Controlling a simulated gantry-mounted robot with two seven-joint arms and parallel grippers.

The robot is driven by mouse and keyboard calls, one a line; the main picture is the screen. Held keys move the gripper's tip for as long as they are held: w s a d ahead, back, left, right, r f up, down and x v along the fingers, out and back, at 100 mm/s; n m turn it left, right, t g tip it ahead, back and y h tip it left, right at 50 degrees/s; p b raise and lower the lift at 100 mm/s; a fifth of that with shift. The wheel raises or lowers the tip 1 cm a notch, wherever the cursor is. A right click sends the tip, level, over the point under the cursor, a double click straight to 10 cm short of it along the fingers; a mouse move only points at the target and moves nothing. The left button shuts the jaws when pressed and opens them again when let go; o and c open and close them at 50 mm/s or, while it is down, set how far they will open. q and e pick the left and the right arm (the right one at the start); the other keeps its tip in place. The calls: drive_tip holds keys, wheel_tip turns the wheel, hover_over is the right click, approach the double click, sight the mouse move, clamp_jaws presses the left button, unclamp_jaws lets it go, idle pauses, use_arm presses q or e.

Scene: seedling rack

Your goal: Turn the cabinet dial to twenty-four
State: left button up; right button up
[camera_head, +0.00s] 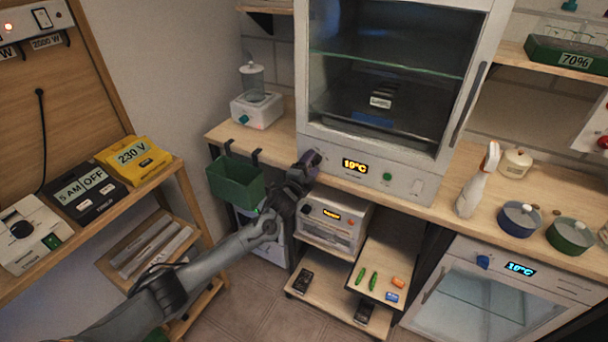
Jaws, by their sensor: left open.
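The upper glass-fronted cabinet (403,176) stands on the wooden counter. Its small display (355,166) reads 19°C in yellow digits. A dark, purplish round dial (314,158) is at the left end of its front panel, partly covered by my left gripper (305,170). My left gripper is open, with its fingertips at the dial; whether they touch it I cannot tell. A lower glass-doored cabinet (560,285) at the right has a blue knob (483,261) and a blue display (521,269), which also seems to read 19°C. My right gripper is not in view.
A green bin (236,184) hangs from the counter edge left of my gripper. A white bottle (479,182) and lidded pots (519,219) stand on the right counter. Shelves with boxes (133,160) are at left.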

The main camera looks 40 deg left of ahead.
use_arm(q)
drive_tip(key=v, duration=1)
drive_tip(key=shift+s+p, duration=0.25)
drive_tip(key=shift+p, duration=0.2)
